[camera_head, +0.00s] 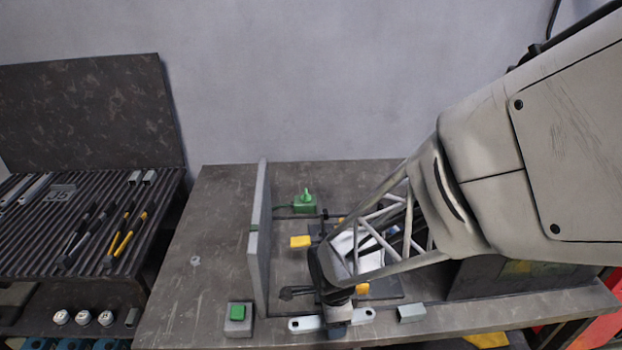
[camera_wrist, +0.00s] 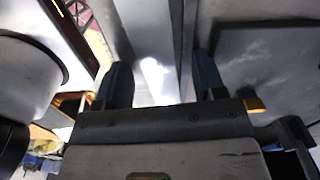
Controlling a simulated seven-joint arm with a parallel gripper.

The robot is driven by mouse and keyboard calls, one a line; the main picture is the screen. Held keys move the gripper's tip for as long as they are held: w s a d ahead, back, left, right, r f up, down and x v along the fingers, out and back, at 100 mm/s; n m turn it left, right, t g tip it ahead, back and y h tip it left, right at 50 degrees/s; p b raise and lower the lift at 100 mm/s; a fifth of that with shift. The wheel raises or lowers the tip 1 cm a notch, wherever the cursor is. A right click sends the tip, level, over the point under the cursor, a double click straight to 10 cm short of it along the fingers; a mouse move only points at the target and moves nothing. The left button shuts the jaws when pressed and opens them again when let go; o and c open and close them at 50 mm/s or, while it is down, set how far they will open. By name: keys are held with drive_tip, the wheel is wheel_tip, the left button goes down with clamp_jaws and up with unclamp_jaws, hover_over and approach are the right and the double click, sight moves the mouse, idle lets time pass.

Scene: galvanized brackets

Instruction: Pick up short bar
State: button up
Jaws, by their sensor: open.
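A light metal bar with holes near its ends (camera_head: 302,323), which looks like the short bar, lies near the front edge of the workbench. My gripper (camera_head: 335,326) is low over its middle and hides that part. In the wrist view, my gripper (camera_wrist: 160,82) has its two dark fingers apart. A bright metal surface (camera_wrist: 155,45) shows between them; it seems to be the bar, but its ends are not clear there. I cannot tell whether either finger touches it.
An upright grey plate (camera_head: 259,240) stands left of my gripper. A green button box (camera_head: 238,318) and a small light block (camera_head: 411,313) flank the bar. A dark box (camera_head: 520,278) stands at right. The bench's left part is mostly clear.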

drive_tip(key=shift+c, duration=0.5)
drive_tip(key=c, duration=1)
drive_tip(key=shift+c, duration=0.2)
drive_tip(key=shift+r, duration=0.15)
drive_tip(key=shift+r, duration=0.55)
drive_tip(key=shift+s+d+r, duration=0.1)
drive_tip(key=shift+s+r, duration=0.15)
drive_tip(key=shift+r, duration=0.35)
drive_tip(key=shift+s+r, duration=0.2)
drive_tip(key=shift+r, duration=0.35)
drive_tip(key=s+d+r, duration=0.1)
drive_tip(key=s+d, duration=0.2)
drive_tip(key=s, duration=1.1)
drive_tip(key=shift+s+d+r, duration=0.15)
drive_tip(key=shift+s+d, duration=0.15)
drive_tip(key=shift+d, duration=0.1)
